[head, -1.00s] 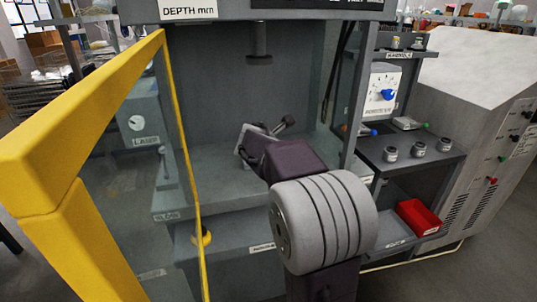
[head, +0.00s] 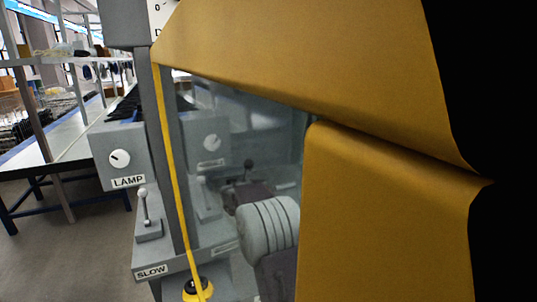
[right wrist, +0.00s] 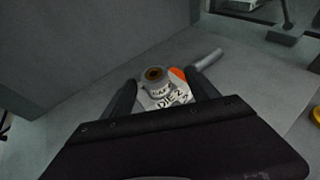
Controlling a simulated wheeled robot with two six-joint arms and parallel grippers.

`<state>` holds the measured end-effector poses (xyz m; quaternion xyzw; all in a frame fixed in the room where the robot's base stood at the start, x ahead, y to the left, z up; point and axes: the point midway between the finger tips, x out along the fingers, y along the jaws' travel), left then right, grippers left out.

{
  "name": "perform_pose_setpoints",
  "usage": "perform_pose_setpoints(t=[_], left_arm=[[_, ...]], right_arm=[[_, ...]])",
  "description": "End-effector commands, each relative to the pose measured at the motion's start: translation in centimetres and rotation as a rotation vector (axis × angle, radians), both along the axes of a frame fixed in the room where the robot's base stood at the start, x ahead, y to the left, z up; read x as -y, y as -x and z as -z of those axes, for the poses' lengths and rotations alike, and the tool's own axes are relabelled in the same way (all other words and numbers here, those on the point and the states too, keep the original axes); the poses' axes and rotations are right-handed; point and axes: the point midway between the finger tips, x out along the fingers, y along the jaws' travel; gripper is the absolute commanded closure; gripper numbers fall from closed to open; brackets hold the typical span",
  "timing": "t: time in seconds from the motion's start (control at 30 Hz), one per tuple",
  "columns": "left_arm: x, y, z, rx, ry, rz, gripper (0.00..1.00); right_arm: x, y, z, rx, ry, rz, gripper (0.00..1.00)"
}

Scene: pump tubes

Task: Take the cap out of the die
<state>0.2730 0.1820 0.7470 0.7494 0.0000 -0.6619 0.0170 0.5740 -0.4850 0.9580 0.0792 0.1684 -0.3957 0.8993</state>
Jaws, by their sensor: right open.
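In the right wrist view, the die (right wrist: 160,100) is a small grey block with a label that seems to read "DIE 2" and an orange patch. A round grey piece with a brown centre, apparently the cap (right wrist: 154,74), sits at its top. My right gripper (right wrist: 163,92) is open, one dark finger on each side of the die. I cannot tell whether the fingers touch it. In the head view, my right arm's end shows dimly behind the clear guard panel, and the die cannot be made out. My left gripper is in neither view.
The yellow guard frame (head: 330,75) fills much of the head view. Left of it are a LAMP box (head: 120,158) with a dial, a small lever (head: 145,210) and a SLOW label (head: 151,271). A grey rod (right wrist: 207,60) lies beside the die. A grey wall stands to the left.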

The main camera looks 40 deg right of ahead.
Motion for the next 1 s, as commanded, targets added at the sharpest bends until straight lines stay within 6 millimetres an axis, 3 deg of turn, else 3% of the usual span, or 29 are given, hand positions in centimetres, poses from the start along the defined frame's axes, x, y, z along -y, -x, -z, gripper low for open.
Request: perform_pose_setpoints(t=[0.27,0.53,0.8,0.87,1.0], left_arm=[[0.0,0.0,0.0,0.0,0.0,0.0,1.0],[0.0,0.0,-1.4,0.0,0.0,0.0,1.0],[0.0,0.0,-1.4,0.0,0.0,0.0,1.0],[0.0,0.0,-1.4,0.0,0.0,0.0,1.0],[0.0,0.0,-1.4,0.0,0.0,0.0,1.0]], right_arm=[[1.4,-1.3,0.9,0.001,-0.002,0.0,0.32],[4.5,-4.1,2.2,0.001,-0.002,0.002,0.32],[4.9,-4.4,2.4,0.002,-0.002,0.0,0.32],[4.9,-4.4,2.4,0.002,-0.002,0.0,0.45],[4.9,-4.4,2.4,0.001,-0.001,0.001,0.84]])
